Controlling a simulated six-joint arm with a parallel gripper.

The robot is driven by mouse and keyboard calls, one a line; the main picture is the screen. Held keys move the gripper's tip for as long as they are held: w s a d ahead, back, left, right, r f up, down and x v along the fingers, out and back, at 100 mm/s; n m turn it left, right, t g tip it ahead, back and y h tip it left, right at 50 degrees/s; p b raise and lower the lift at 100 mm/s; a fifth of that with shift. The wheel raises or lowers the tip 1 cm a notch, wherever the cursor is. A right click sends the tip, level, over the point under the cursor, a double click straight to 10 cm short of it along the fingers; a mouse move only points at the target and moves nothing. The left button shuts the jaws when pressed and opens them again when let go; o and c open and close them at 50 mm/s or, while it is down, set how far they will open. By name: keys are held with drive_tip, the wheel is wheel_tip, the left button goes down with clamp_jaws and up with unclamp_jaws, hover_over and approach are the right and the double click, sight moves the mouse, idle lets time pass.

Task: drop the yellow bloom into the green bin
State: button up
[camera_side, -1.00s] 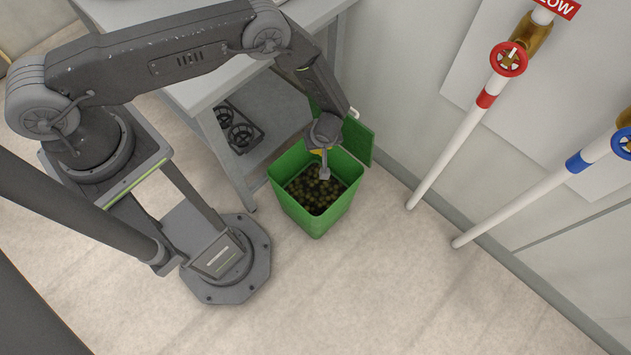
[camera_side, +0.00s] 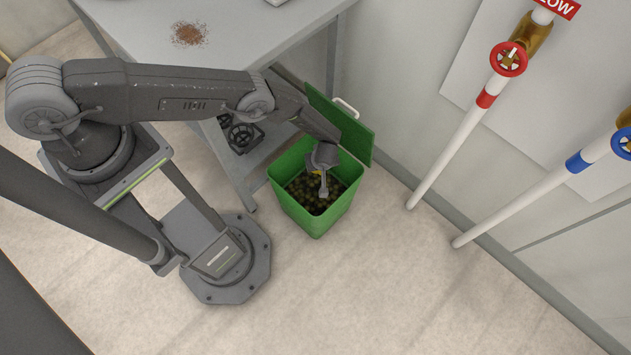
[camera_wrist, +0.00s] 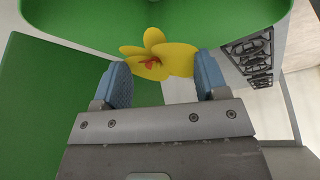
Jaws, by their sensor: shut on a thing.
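The yellow bloom (camera_wrist: 158,58), with a red centre, is held between the blue fingertips of my gripper (camera_wrist: 162,78) in the wrist view. In the side view my gripper (camera_side: 323,185) points down over the opening of the green bin (camera_side: 317,222). The bloom is mostly hidden there behind my gripper. The bin stands on the floor with its lid (camera_side: 355,133) open toward the wall. Dark brown and green scraps lie inside it. The bin's green also fills much of the wrist view (camera_wrist: 85,20).
A grey table (camera_side: 140,30) with brown crumbs (camera_side: 189,34) on top stands left of the bin. Black slotted trays (camera_side: 243,136) sit on its lower shelf. White pipes with a red valve (camera_side: 508,59) and a blue valve (camera_side: 622,143) run along the right wall. The floor in front is clear.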

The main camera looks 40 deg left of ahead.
drive_tip(key=shift+f, duration=0.3)
drive_tip(key=o, duration=1)
drive_tip(key=shift+o, duration=0.2)
drive_tip(key=shift+r, duration=0.15)
drive_tip(key=v, duration=1.3)
drive_tip(key=shift+d+r, duration=0.2)
drive_tip(key=shift+s, duration=0.1)
